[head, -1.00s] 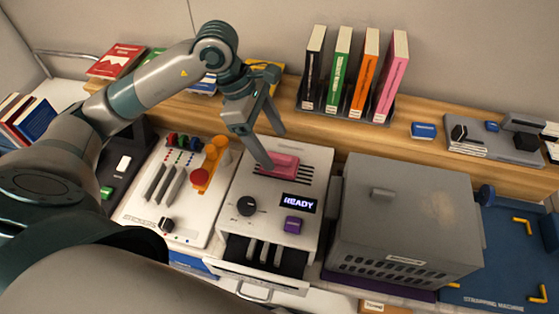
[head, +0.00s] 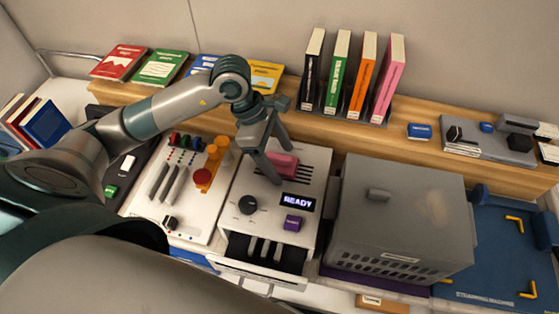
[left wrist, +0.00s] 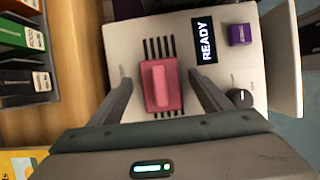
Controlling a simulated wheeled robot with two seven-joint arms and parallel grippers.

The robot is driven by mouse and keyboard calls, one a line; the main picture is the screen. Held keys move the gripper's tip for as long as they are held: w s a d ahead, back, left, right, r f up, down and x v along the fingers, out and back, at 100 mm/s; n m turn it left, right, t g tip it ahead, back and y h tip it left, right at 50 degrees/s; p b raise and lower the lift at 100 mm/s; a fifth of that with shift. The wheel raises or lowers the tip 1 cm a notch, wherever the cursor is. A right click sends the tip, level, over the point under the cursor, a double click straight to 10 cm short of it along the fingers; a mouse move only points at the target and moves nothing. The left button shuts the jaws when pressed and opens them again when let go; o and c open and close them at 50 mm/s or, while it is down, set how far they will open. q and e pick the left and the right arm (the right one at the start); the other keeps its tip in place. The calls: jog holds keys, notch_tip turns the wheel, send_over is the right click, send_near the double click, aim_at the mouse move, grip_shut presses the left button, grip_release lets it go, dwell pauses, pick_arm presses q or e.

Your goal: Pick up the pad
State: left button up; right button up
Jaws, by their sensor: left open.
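The pad is a pink block with a raised grip (head: 283,164), lying on the slotted top of a white machine (head: 250,186) whose display reads READY. In the left wrist view the pad (left wrist: 160,85) lies between the two fingers, with a gap on each side. My left gripper (head: 279,164) is open and reaches down over the pad from above; its fingers also show in the left wrist view (left wrist: 163,92). One finger partly covers the pad's left side in the head view. My right gripper is not in view.
Upright books (head: 355,75) and flat books (head: 160,68) stand on the wooden shelf (head: 295,122) behind.

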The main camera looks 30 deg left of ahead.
aim_at(288, 158)
pick_arm(q)
jog(key=c, duration=1.1)
jog(key=shift+c, duration=0.2)
jog(key=shift+r, duration=0.15)
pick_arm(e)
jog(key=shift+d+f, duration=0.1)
